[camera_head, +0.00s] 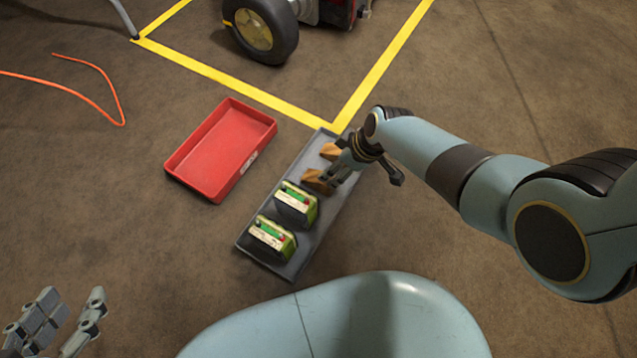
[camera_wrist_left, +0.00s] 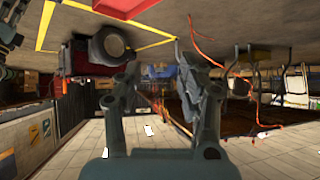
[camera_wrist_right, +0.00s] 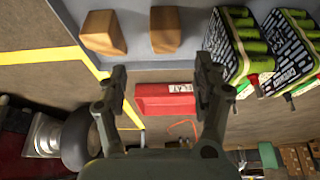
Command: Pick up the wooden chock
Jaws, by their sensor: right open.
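Two brown wooden chocks lie at the far end of the grey tray (camera_head: 268,262). The nearer chock (camera_head: 317,181) is beside my right gripper (camera_head: 343,168), which partly covers it in the head view. The farther chock (camera_head: 330,151) lies just beyond. In the right wrist view, one chock (camera_wrist_right: 180,30) lies ahead of the gap between my open right fingers (camera_wrist_right: 162,80), and the other chock (camera_wrist_right: 103,33) is to its left. Nothing is seen held there. My left gripper (camera_head: 68,318) is open and empty at the lower left, far from the tray.
Two green-topped batteries (camera_head: 296,204) (camera_head: 270,238) stand in the tray's near half, close to the chocks. An empty red bin (camera_head: 205,172) sits left of the tray. Yellow floor lines (camera_head: 236,87), a wheeled machine (camera_head: 262,30) and an orange cable (camera_head: 100,75) lie beyond.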

